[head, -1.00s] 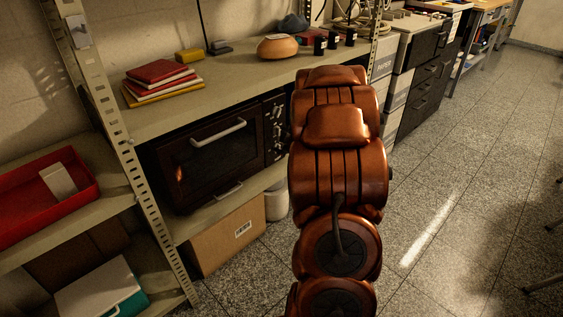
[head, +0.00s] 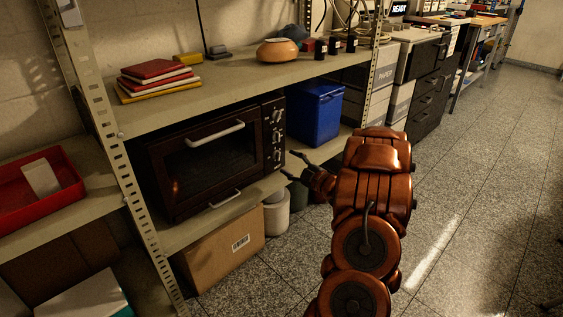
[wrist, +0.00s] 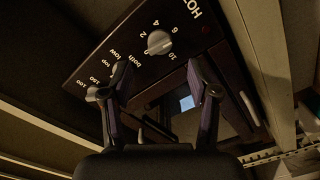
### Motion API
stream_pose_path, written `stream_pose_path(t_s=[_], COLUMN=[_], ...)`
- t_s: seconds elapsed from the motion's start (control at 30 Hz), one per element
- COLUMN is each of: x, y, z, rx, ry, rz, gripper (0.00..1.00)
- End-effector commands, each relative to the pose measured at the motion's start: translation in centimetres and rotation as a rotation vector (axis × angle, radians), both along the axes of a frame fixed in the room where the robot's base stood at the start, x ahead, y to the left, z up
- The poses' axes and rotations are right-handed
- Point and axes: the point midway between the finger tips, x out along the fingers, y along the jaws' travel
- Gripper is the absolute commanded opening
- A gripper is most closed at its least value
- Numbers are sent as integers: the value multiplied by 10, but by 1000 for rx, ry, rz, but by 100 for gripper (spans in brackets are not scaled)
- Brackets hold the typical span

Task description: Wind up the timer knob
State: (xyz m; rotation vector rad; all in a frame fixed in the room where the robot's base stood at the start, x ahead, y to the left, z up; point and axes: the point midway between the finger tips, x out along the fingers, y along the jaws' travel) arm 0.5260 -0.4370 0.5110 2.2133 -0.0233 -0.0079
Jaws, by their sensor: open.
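The toaster oven (head: 205,165) is dark with a glass door and a control panel on its right side bearing several grey knobs in a column. The lowest knob (head: 278,156) is just up and left of my gripper (head: 289,164), which is open and points toward the panel. In the wrist view, a round grey knob (wrist: 159,42) ringed by the numbers 2, 4, 6 and 10 lies beyond and between the open fingers (wrist: 158,75). A middle knob (wrist: 117,70) is partly behind the left finger. No contact with a knob is evident.
The oven sits on a metal shelf (head: 180,232), with a blue bin (head: 317,112) to its right. A cardboard box (head: 225,247) and a pale canister (head: 276,213) stand below. A shelf post (head: 140,200) rises at left. Open floor lies right.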

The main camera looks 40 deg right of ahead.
Motion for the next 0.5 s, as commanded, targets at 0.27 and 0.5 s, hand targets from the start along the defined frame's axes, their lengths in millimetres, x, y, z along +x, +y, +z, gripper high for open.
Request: stream_pose_path(t_s=[0.27, 0.5], x=[35, 47], y=[0, -1], z=[-3, -1], rx=[-1, -1], ry=[1, 3], rz=[2, -2], gripper=[60, 60])
